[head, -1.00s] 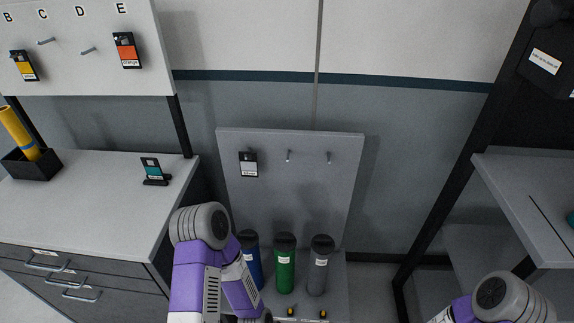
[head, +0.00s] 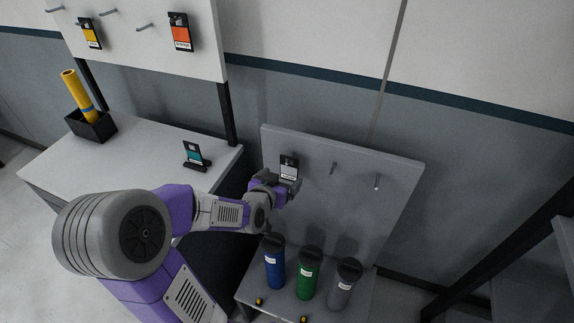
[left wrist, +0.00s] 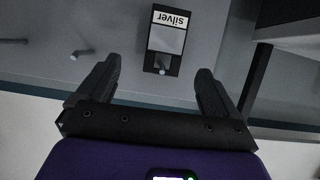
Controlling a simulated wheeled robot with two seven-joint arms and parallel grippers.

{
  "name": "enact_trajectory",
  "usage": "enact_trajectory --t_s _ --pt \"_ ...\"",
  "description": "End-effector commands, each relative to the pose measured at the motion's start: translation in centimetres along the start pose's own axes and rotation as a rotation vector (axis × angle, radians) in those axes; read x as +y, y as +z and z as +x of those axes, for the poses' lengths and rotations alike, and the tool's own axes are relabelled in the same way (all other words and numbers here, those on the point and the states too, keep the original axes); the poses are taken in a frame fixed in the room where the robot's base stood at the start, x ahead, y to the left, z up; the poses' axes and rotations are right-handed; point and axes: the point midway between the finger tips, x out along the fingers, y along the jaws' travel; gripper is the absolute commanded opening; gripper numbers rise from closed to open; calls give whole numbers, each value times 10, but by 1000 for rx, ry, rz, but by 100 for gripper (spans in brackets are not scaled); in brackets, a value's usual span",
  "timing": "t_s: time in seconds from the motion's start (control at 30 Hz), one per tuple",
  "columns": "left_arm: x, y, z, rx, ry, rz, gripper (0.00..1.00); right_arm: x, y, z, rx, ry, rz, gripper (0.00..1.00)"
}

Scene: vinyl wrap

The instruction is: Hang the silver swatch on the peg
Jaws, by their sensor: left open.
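The silver swatch (head: 289,167), a small card with a dark frame and a pale face, hangs on the left peg of the low grey panel (head: 350,215). In the left wrist view the swatch (left wrist: 166,38), lettered "silver", is ahead of the fingers. My left gripper (head: 280,183) is open just in front of its lower part. Its fingers (left wrist: 157,68) stand apart, with no contact visible. Two bare pegs (head: 333,168) (head: 377,181) are on the panel to the right. The upper white board (head: 205,50) carries bare pegs (head: 145,27) between a yellow and an orange swatch. My right gripper is out of view.
Blue (head: 273,265), green (head: 308,275) and grey (head: 344,288) bottles stand on the shelf below the panel. A teal swatch on a stand (head: 194,156) and a black box with a yellow roll (head: 90,125) are on the left cabinet (head: 140,155).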

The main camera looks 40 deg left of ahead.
Motion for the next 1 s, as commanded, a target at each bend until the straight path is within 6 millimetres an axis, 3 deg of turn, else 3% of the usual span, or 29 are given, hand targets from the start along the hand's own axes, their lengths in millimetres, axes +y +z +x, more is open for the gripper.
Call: enact_trajectory --t_s 0.17,0.63,1.0 --pt "-8 -12 -1 35 -19 7 94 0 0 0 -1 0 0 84" --pt "-9 -13 61 32 -18 7 94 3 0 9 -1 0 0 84" --pt "-9 -14 69 33 -17 6 94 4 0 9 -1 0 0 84"
